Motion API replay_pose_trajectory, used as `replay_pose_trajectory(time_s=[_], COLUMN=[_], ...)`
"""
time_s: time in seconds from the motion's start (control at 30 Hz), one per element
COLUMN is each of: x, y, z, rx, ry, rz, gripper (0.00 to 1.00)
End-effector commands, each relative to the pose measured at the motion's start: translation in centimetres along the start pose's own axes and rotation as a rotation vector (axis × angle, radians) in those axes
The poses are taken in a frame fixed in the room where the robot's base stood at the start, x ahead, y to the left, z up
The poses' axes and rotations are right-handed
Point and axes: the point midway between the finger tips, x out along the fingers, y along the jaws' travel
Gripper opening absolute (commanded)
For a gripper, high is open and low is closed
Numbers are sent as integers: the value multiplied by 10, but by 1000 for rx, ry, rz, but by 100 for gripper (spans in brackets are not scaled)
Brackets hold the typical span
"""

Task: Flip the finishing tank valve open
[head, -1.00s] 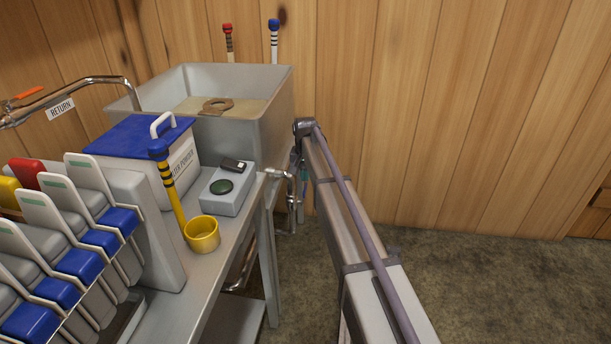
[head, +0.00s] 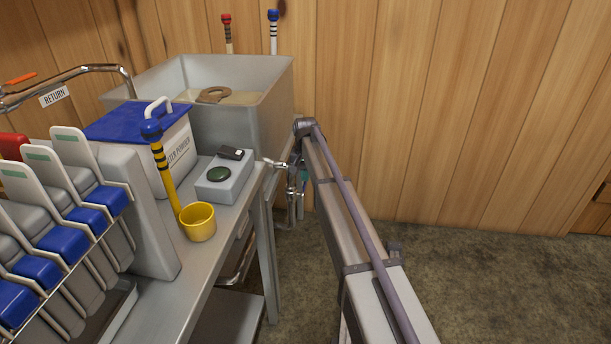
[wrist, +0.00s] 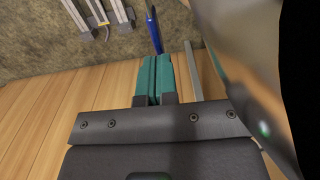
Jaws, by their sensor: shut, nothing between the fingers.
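The finishing tank (head: 268,115) is a grey open metal tank at the back of the bench. A chrome pipe fitting (head: 276,163) sticks out from its lower right side; the valve's lever cannot be made out there. My gripper (head: 303,176) is beside this fitting, mostly hidden by my arm. In the wrist view my gripper (wrist: 153,62) has its teal fingers shut together and empty. A narrow blue handle (wrist: 153,32), perhaps the valve lever, stands just beyond the fingertips; I cannot tell whether they touch. A metal surface (wrist: 235,50) fills the right side.
The bench holds a blue-lidded box (head: 150,125), a grey device (head: 222,182), a yellow cup (head: 198,222) and a rack with blue parts (head: 60,240). The wooden wall (head: 450,120) is behind. The floor (head: 480,280) at right is clear.

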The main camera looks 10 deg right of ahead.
Motion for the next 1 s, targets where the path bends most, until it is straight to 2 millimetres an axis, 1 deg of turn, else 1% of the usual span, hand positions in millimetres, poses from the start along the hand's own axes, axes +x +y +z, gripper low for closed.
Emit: replay_pose_trajectory(time_s=[0.17,0.27,0.5,0.6,0.73,1.0], x=[-24,-47,-108,-127,-139,-137], y=[0,0,0,0,0,0], z=[-2,-5,-15,-19,-22,-22], rx=[0,0,0,0,0,0], ry=[0,0,0,0,0,0], rz=[0,0,0,0,0,0], gripper=[0,0,0,0,0,0])
